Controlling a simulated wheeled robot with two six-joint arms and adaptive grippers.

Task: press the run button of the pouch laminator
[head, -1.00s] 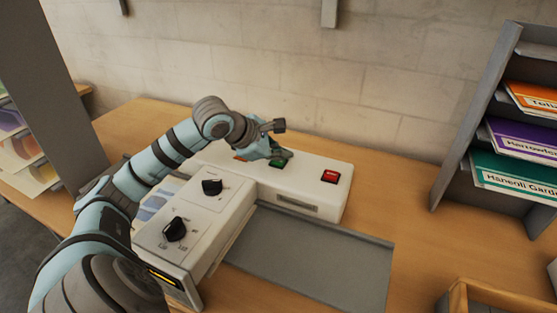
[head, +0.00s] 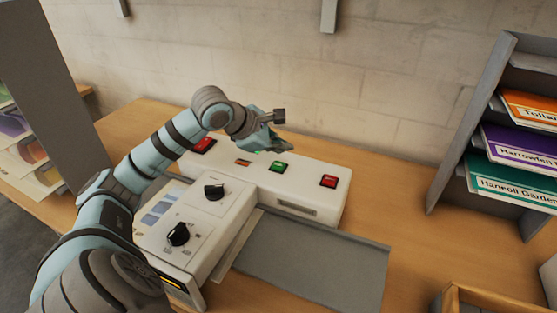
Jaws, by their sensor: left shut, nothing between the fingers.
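The pouch laminator (head: 310,182) is a white machine on the wooden table, with a long rear housing and a front panel with two black knobs. A green button (head: 278,167) sits on top of the rear housing, with a red button (head: 329,181) to its right. A small orange button or light (head: 243,162) and another red button (head: 204,145) lie to its left. My left gripper (head: 278,149) is shut and empty, just behind and above the green button, apart from it in the picture. I cannot read the button labels. My right gripper is not in view.
A grey tray (head: 325,262) extends from the laminator's front right. A grey rack (head: 450,170) with labelled packs stands at the right. A wooden box (head: 500,296) is at the lower right. A bare wall is behind the table.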

